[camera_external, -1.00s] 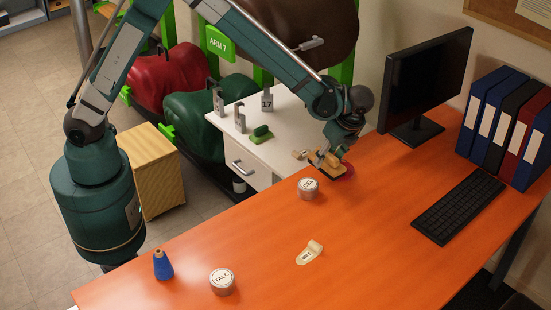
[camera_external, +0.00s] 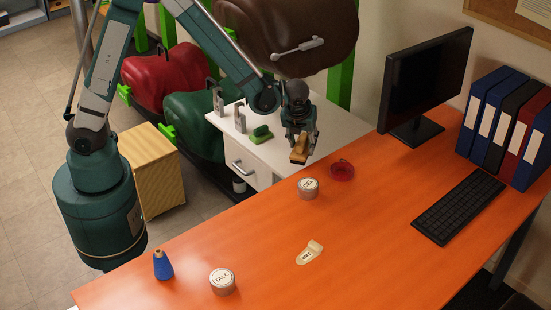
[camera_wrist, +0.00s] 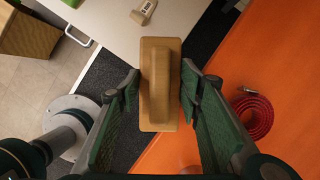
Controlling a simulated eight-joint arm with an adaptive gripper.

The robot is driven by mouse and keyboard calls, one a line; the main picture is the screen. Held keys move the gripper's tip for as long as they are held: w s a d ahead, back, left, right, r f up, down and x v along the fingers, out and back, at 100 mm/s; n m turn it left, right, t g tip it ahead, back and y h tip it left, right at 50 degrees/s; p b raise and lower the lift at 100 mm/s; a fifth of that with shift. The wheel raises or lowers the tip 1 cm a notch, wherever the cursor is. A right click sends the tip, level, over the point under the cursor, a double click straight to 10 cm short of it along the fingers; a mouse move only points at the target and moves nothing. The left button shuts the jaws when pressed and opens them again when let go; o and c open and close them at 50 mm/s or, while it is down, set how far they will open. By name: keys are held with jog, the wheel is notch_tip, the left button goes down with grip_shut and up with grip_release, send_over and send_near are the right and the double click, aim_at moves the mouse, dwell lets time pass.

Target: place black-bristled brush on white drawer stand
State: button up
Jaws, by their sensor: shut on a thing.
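My gripper (camera_external: 300,140) is shut on a brush (camera_external: 299,152), whose tan wooden back and grip also show in the wrist view (camera_wrist: 160,85). The fingers (camera_wrist: 160,92) close on its two long sides. Its bristles are hardly visible from here. The white drawer stand (camera_external: 255,158) is behind and left of the held brush in the external view. In the wrist view its white top (camera_wrist: 108,15) lies beyond the brush, at the upper left. The brush is held in the air, over the dark gap between stand and desk in the wrist view.
The orange desk (camera_external: 380,240) holds a red coiled strap (camera_external: 342,170), a talc tin (camera_external: 308,188) and a monitor (camera_external: 425,85).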

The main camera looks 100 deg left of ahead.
jog(key=s+a+f+m, duration=0.2)
jog(key=s+a, duration=0.1)
jog(key=a, duration=0.3)
jog(key=s+a+f+m+t+h+b, duration=0.1)
jog(key=s+a+f+m, duration=0.1)
jog(key=a, duration=0.5)
jog(key=s+a+f+m+t, duration=0.1)
jog(key=s+a+m, duration=0.1)
jog(key=a, duration=0.5)
jog(key=shift+s+f+m, duration=0.4)
jog(key=shift+s, duration=0.4)
jog(key=shift+f+b, duration=0.15)
jog(key=shift+b, duration=0.15)
jog(key=b, duration=0.2)
send_near(285, 152)
jog(key=shift+w+a+f, duration=0.1)
jog(key=shift+w+a, duration=0.4)
jog(key=shift+a, duration=0.15)
jog(key=shift+f, duration=0.1)
jog(key=shift+f+b, duration=0.55)
jog(key=shift+f, duration=1.2)
jog(key=shift+f, duration=0.1)
